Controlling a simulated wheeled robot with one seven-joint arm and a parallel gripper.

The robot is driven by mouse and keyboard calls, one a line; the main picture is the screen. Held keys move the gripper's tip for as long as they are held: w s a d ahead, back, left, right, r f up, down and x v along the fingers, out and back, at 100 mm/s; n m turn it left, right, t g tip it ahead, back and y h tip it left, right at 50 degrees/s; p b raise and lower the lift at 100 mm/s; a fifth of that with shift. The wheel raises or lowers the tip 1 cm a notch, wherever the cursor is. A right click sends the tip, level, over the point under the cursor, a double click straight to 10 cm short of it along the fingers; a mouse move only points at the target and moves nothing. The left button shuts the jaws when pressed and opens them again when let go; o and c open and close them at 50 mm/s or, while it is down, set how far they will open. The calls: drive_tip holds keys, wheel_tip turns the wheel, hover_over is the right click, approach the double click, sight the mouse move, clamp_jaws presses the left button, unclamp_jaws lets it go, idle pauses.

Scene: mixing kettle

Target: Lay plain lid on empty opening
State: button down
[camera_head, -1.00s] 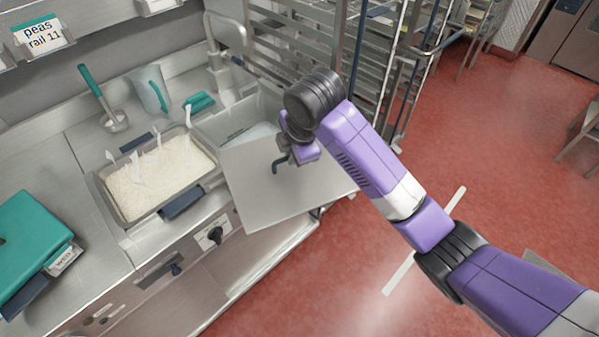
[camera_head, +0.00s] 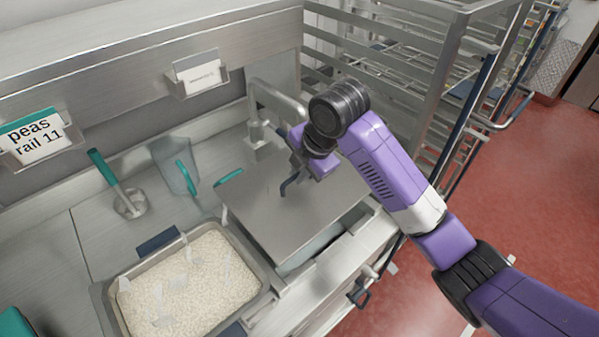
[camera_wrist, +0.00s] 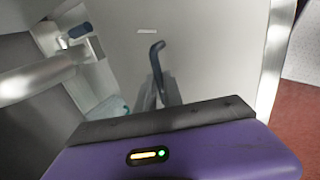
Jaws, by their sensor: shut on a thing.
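The plain lid (camera_head: 282,222) is a flat grey metal sheet with a dark bent handle. In the head view it lies roughly level over the opening (camera_head: 318,250) to the right of the filled pan; part of the opening shows below its front right edge. I cannot tell whether it touches the rim. My gripper (camera_head: 292,184) is shut on the lid's handle from above. The wrist view shows the lid (camera_wrist: 200,45) filling the middle, with the handle (camera_wrist: 157,62) rising by my gripper (camera_wrist: 158,92).
A pan of white grains (camera_head: 185,285) with scoops stands left of the lid. A faucet (camera_head: 272,100) rises just behind it. A clear jug (camera_head: 175,165) and a ladle (camera_head: 125,195) stand on the counter. A wire rack (camera_head: 410,90) is at the right back.

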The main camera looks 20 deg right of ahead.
sight(300, 188)
drive_tip(key=shift+w+f+b, duration=0.1)
drive_tip(key=shift+f+b, duration=2.05)
drive_tip(key=shift+f, duration=0.7)
drive_tip(key=shift+f, duration=0.25)
drive_tip(key=shift+f+b, duration=0.85)
drive_tip(key=shift+f, duration=0.05)
drive_tip(key=shift+f, duration=0.35)
drive_tip(key=c, duration=1.4)
unclamp_jaws()
